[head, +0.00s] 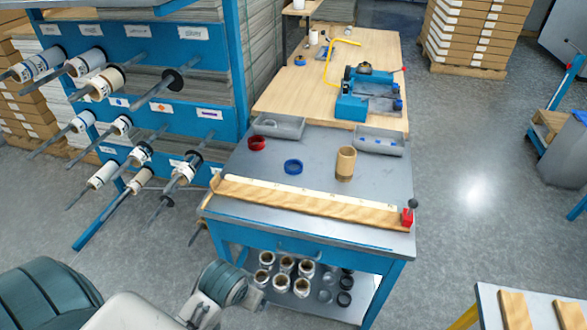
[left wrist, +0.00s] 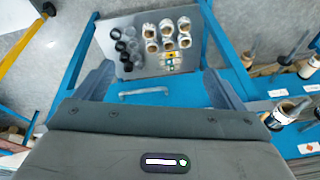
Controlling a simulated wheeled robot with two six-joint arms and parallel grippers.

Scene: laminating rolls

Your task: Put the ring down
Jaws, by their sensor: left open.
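A red ring (head: 257,143) lies on the grey bench top (head: 325,160), near its left edge. A blue ring (head: 293,166) lies flat to the right of it. Neither is in a gripper, and the frames do not show which one the task means. My left gripper (left wrist: 159,70) is open and empty, with its fingers wide apart in the left wrist view. It is low in front of the blue bench, facing the drawer front with its handle (left wrist: 145,92) and the lower shelf (left wrist: 180,70). My right gripper is not in view.
A wooden bar (head: 310,203) runs along the bench's front edge. A cardboard tube (head: 346,163) stands behind it, with grey trays (head: 378,141) at the back. Several white rolls (head: 284,283) and dark rings (head: 344,298) fill the lower shelf. A rack with spindles (head: 165,60) stands left.

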